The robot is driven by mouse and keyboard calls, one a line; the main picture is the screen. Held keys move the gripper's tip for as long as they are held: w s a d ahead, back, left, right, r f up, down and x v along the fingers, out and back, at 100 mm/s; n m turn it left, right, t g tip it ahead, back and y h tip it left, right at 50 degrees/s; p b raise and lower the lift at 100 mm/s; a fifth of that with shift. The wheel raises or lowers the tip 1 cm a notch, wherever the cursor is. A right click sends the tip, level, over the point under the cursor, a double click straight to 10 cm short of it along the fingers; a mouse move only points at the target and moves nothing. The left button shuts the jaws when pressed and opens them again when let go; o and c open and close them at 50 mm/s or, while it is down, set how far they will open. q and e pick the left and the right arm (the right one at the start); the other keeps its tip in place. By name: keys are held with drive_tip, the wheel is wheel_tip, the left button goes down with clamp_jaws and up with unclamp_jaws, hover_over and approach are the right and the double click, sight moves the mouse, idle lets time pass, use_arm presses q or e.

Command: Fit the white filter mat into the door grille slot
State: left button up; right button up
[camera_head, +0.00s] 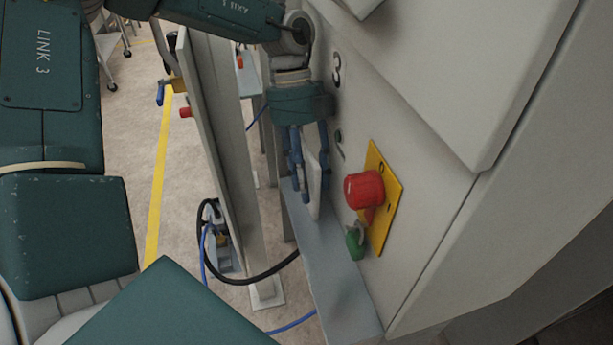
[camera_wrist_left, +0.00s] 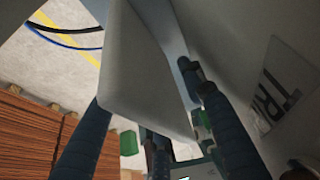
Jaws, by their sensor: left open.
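The white filter mat (camera_head: 314,187) is a thin pale slab. It stands on edge on or just above a narrow grey ledge, against a light grey machine panel; I cannot tell whether it touches the ledge. My left gripper (camera_head: 311,168) reaches down over it, its blue fingers open on either side of the mat. In the left wrist view the mat (camera_wrist_left: 145,75) lies between the spread dark fingers (camera_wrist_left: 150,100) and fills the middle of the picture. I cannot make out the door grille slot. My right gripper is not in view.
A red button (camera_head: 364,190) on a yellow plate and a green knob (camera_head: 355,240) stick out beside the ledge (camera_head: 335,285). A tall grey panel (camera_head: 212,120) stands left of the gripper. A black cable (camera_head: 255,281) hangs below. Brown stacked sheets (camera_wrist_left: 35,140) show in the wrist view.

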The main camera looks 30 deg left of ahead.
use_arm(q)
drive_tip(key=shift+f, duration=0.1)
idle(0.4)
clamp_jaws()
drive_tip(key=shift+r+p, duration=0.35)
drive_tip(key=shift+p, duration=0.05)
drive_tip(key=s+d+r+b, duration=0.1)
drive_tip(key=s+d+b, duration=0.2)
drive_tip(key=s, duration=0.5)
drive_tip(key=s+d+r+b, duration=0.2)
drive_tip(key=s+d+b, duration=0.1)
drive_tip(key=s, duration=0.6)
drive_tip(key=shift+r+b, duration=0.15)
drive_tip(key=shift+b, duration=0.4)
